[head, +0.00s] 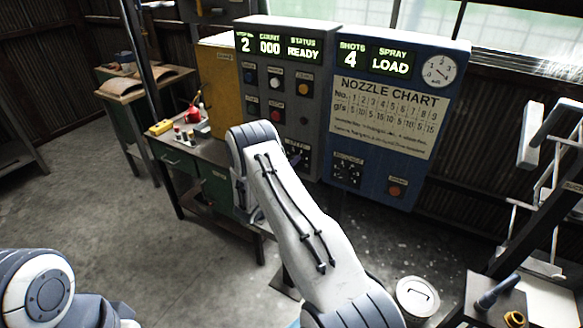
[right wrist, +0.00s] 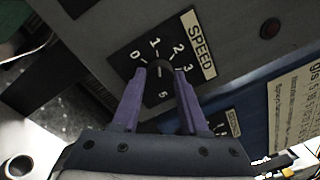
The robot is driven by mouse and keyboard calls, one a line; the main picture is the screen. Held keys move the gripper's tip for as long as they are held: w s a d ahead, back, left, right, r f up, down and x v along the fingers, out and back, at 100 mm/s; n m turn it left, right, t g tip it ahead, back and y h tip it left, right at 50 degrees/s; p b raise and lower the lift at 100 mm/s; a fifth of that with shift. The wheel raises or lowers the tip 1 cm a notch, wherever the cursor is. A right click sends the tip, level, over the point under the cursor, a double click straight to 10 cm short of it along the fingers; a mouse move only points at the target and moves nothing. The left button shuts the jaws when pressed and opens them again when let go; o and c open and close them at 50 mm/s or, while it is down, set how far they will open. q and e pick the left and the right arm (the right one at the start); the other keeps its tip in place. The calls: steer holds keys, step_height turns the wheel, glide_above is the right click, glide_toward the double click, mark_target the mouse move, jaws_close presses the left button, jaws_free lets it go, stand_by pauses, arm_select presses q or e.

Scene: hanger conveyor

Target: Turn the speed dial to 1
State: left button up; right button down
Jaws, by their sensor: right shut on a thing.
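The speed dial (right wrist: 160,75) is a dark round knob on a black plate, beside a SPEED label, on the grey panel. White numbers around it include 0, 1, 2, 3 and 5; some are hidden by my fingers. My right gripper (right wrist: 165,84) has its purple fingers shut on the knob, one on each side. The knob's pointer is not clear. In the head view the grey control panel (head: 285,72) shows a lit 2, COUNT 000 and STATUS READY; the heading above the 2 is hard to read. My right arm partly covers the dial there. My left gripper is outside the views.
A blue panel (head: 395,185) with SHOTS 4, SPRAY LOAD and a nozzle chart adjoins on the right. Buttons sit above the dial. A green workbench (head: 190,163) with small items stands left. A white-lidded bin (head: 417,295) stands low right, near a dark stand.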

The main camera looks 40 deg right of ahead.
stand_by(0.5)
steer(key=shift+c, duration=2.2)
jaws_free()
steer(key=shift+a, duration=0.1)
steer(key=b+v, duration=0.3)
steer(key=v, duration=0.7)
steer(key=shift+b, duration=0.4)
steer(key=shift+s+a+f, duration=0.1)
steer(key=shift+a, duration=0.05)
